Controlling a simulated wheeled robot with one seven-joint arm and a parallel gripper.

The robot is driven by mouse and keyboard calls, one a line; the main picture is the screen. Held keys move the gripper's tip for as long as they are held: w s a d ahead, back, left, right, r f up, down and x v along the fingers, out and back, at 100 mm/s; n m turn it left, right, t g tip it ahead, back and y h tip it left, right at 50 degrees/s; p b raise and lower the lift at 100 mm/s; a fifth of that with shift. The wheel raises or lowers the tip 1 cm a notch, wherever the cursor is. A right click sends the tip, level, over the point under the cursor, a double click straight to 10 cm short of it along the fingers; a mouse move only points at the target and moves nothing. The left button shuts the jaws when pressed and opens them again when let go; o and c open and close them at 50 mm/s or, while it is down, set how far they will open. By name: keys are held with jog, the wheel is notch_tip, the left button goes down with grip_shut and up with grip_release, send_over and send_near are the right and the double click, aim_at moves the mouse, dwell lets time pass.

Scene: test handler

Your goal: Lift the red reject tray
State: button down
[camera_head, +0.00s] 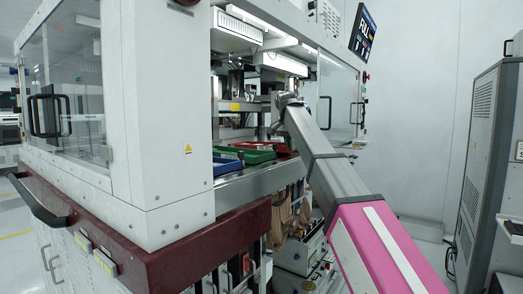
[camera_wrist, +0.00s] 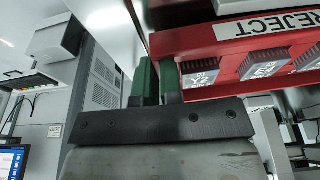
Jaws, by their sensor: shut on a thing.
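The red reject tray (camera_wrist: 188,40) fills the upper right of the wrist view, close to the camera. It has a white REJECT label, and several grey chips sit in it. My gripper (camera_wrist: 158,78) has two green fingers at the tray's left end, shut on its edge; the exact contact is partly hidden. In the head view the red tray (camera_head: 263,145) shows as a small strip inside the machine's open bay, behind a green tray. My gripper (camera_head: 274,127) is small there, at the end of my arm. Whether the tray touches its support cannot be told.
A green tray (camera_head: 248,157) and a blue tray (camera_head: 227,166) stand on the bay's metal shelf (camera_head: 262,174) in front. An open glass door (camera_head: 338,100) is right of my arm. A grey cabinet (camera_head: 485,160) stands at the far right, with free floor before it.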

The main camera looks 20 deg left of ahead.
jog(key=shift+s+d, duration=0.25)
jog(key=shift+d, duration=0.55)
jog(key=shift+s+d, duration=0.25)
jog(key=shift+d, duration=0.5)
jog(key=shift+s+d, duration=0.25)
jog(key=shift+d, duration=0.55)
jog(key=s+d, duration=0.2)
jog(key=d, duration=0.4)
dwell(1.0)
jog(key=shift+s+f, duration=0.1)
jog(key=shift+f, duration=0.1)
dwell(0.4)
jog(key=c, duration=1.2)
grip_release()
